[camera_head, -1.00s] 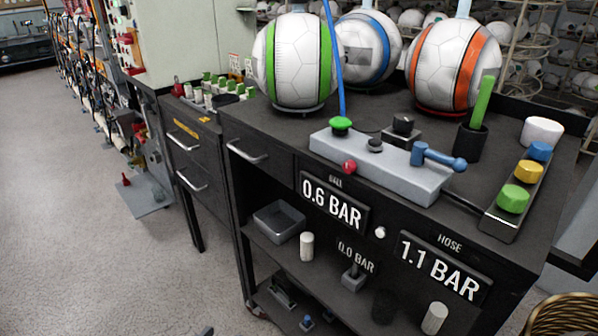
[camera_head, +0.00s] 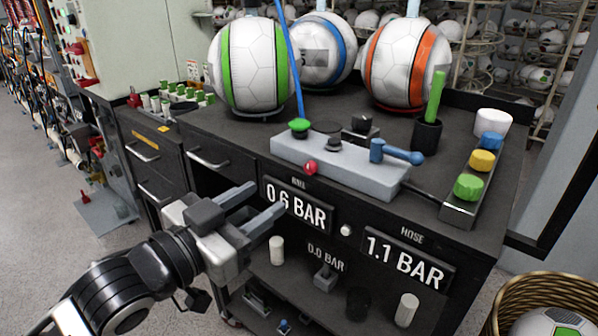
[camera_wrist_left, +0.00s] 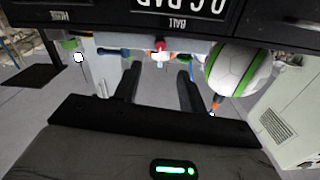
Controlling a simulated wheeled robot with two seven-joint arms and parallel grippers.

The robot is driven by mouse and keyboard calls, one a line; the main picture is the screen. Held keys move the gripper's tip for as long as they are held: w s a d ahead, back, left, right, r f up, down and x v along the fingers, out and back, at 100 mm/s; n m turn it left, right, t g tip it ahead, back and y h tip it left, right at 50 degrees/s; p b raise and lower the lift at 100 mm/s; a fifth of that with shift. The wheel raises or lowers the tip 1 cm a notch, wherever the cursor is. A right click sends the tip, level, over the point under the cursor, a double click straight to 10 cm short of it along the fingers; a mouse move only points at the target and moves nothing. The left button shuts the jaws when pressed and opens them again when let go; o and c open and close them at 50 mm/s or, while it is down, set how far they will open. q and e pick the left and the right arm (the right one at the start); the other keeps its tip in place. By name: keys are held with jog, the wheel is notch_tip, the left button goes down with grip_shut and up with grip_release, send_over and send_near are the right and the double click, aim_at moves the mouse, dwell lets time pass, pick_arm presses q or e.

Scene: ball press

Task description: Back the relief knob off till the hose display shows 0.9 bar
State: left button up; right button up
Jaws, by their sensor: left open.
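The hose display (camera_head: 408,262) reads 1.1 BAR on the cart's front. The ball display (camera_head: 297,207) reads 0.6 BAR to its left. A grey valve block (camera_head: 340,170) lies on the cart top with a red knob (camera_head: 310,167) on its front face, a green cap and a blue lever (camera_head: 395,152). No label shows which knob is the relief knob. My left gripper (camera_head: 270,196) is open and empty, before the ball display, below and left of the red knob. In the left wrist view the red knob (camera_wrist_left: 160,44) shows beyond the fingers, apart from them. My right gripper is out of view.
Balls with green (camera_head: 248,65), blue and orange stripes stand on the cart top. A rack of green, yellow and blue buttons (camera_head: 468,187) is at right. A lower shelf holds small parts. A wicker basket (camera_head: 545,295) stands at lower right.

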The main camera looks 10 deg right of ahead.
aim_at(308, 170)
pick_arm(q)
jog(key=x, duration=0.9)
jog(key=shift+w+d, duration=0.3)
jog(key=shift+c, duration=0.2)
grip_shut()
jog(key=shift+r+n+p, duration=0.25)
jog(key=shift+n+p, duration=0.35)
jog(key=shift+p, duration=0.65)
jog(key=shift+n+p, duration=0.5)
jog(key=shift+p, duration=0.1)
jog(key=shift+n+p, duration=0.45)
jog(key=shift+n, duration=0.15)
jog(key=shift+f+n, duration=0.15)
jog(key=shift+n, duration=0.15)
jog(key=shift+f, duration=0.1)
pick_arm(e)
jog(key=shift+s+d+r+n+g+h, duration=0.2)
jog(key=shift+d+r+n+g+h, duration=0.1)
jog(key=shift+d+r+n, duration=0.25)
